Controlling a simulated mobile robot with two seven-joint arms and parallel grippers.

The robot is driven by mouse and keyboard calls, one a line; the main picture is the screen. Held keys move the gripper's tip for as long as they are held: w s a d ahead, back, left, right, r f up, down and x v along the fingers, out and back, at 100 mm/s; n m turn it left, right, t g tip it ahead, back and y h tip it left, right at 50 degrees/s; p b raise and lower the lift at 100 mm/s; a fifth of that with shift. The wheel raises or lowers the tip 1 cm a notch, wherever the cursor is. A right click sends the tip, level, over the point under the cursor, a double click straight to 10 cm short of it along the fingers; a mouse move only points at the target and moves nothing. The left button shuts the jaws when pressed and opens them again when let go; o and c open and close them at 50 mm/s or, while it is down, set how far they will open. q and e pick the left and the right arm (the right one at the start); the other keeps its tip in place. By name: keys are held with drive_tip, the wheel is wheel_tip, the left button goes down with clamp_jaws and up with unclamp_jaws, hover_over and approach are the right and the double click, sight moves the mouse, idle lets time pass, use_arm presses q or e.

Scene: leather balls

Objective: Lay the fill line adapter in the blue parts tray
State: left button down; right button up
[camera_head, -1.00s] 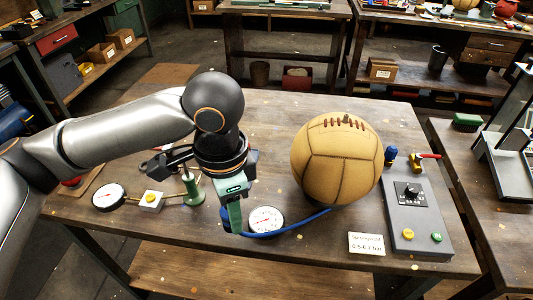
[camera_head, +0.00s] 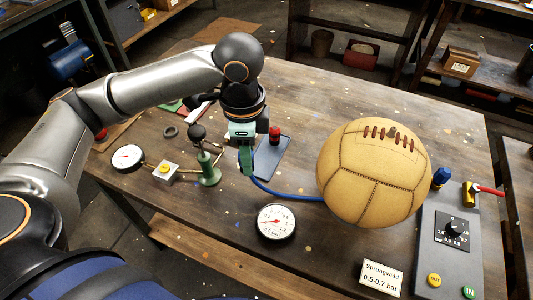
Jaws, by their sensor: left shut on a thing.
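My left gripper (camera_head: 246,168) points down over the table, shut at the end of a blue hose (camera_head: 285,194). The fill line adapter seems to be that gripped hose end; the green fingers hide most of it. The hose curves right to the tan laced leather ball (camera_head: 373,172). A flat slate-blue tray (camera_head: 268,168) lies just right of and behind the gripper, partly covered by it. A small red and black piece (camera_head: 275,136) stands at the tray's far part. I cannot tell whether the fingers are over the tray's edge or beside it. My right gripper is not in view.
A green stand (camera_head: 208,168) with a dark knob is close left of the gripper. A gauge (camera_head: 277,222) lies in front, another (camera_head: 127,157) at left. A grey control box (camera_head: 450,255) and a label card (camera_head: 382,278) are at right. The table's back middle is clear.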

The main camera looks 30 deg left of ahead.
use_arm(q)
drive_tip(key=w+f, duration=0.2)
drive_tip(key=w+a+f, duration=0.1)
drive_tip(key=w+f, duration=0.1)
drive_tip(key=w, duration=0.1)
drive_tip(key=w+f, duration=0.3)
drive_tip(key=shift+w+a+f+b, duration=0.1)
drive_tip(key=shift+w+a+b, duration=0.1)
drive_tip(key=shift+b, duration=0.1)
drive_tip(key=shift+w+f, duration=0.1)
drive_tip(key=shift+f, duration=0.1)
drive_tip(key=shift+a+f, duration=0.1)
drive_tip(key=shift+f, duration=1.45)
drive_tip(key=shift+f, duration=0.1)
drive_tip(key=c, duration=0.5)
unclamp_jaws()
drive_tip(key=shift+c, duration=0.2)
wheel_tip(320, 180, up, 12)
drive_tip(key=shift+p, duration=0.3)
